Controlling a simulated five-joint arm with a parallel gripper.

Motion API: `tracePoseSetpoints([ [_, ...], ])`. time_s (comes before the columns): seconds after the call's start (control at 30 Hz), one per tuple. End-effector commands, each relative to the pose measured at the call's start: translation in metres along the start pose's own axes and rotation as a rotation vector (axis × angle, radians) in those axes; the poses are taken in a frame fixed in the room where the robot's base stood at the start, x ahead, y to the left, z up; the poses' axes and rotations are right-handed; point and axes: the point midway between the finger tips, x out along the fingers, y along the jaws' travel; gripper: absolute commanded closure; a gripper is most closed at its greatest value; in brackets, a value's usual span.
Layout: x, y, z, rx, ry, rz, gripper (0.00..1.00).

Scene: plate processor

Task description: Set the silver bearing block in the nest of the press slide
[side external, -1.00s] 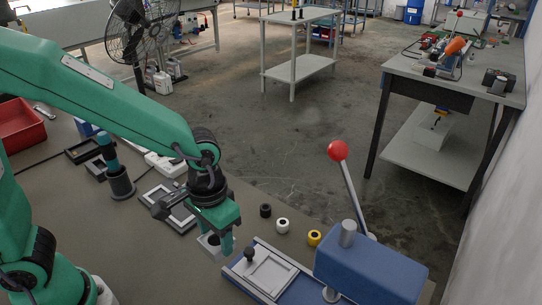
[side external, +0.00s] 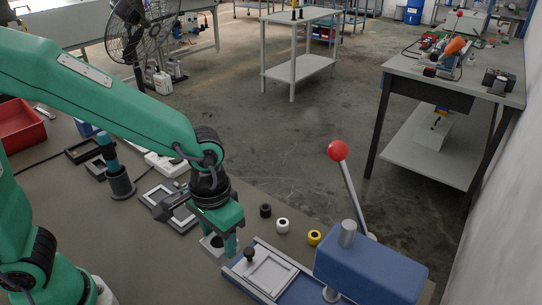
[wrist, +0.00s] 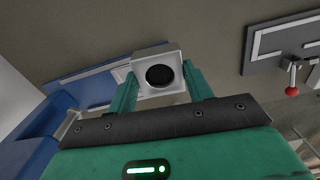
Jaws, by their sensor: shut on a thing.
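My gripper (side external: 222,242) is shut on the silver bearing block (side external: 211,246) and holds it just left of the press slide. In the wrist view the block (wrist: 144,88) sits between the two green fingers of my gripper (wrist: 159,82), its round dark bore facing the camera. The press slide (side external: 233,272) has a pale framed nest (side external: 271,271) with a black knob at its left side. No block is in the nest. In the wrist view the slide (wrist: 88,78) lies left of the block, partly hidden by it and the left finger.
The blue press (side external: 370,262) with a red-ball lever (side external: 338,151) stands right of the slide. Black, white and yellow rings (side external: 283,225) lie behind the slide. A framed grey fixture (side external: 170,203) and a dark upright cup (side external: 121,183) stand to the left. A red bin (side external: 22,128) is farther left.

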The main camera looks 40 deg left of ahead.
Motion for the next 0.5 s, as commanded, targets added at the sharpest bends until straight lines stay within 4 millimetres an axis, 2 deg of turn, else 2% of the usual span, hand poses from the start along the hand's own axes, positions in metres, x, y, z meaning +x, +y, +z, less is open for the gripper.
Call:
tracePoseSetpoints([
  [0.5, -0.005, 0.058, -0.056, -0.057, 0.000, 0.000, 0.77],
])
